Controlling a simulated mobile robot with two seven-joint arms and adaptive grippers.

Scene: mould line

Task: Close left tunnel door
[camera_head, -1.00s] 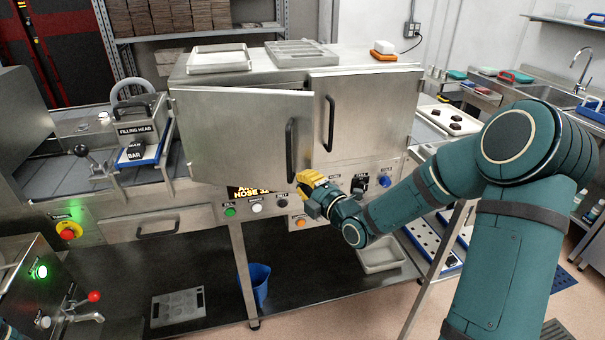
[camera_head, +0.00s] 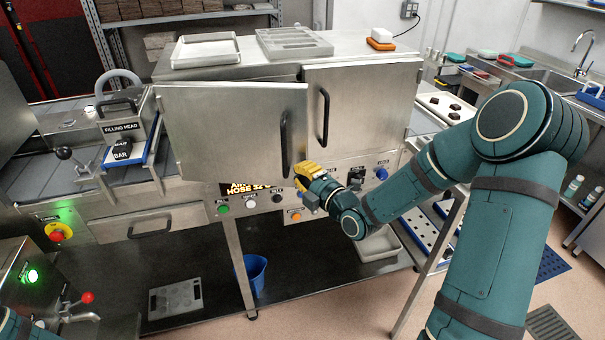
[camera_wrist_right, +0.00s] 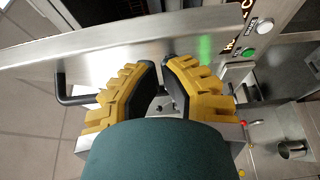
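The left tunnel door (camera_head: 228,130) is a grey metal panel with a black vertical handle (camera_head: 284,143). It stands ajar, its right edge out in front of the right door (camera_head: 365,110). My right gripper (camera_head: 300,168) has yellow fingers and is at the door's lower right corner, just right of the handle's lower end. In the right wrist view its fingertips (camera_wrist_right: 160,70) are nearly together, with nothing seen between them. They are close to the door (camera_wrist_right: 120,50); I cannot tell whether they touch. The handle (camera_wrist_right: 68,92) is left of the fingers. My left gripper is not in view.
Below the doors is a panel with buttons (camera_head: 250,204) and a lit display (camera_head: 250,188). Trays (camera_head: 205,50) lie on the tunnel's top. The filling head (camera_head: 120,127) stands left of the door. A blue bucket (camera_head: 255,272) is underneath.

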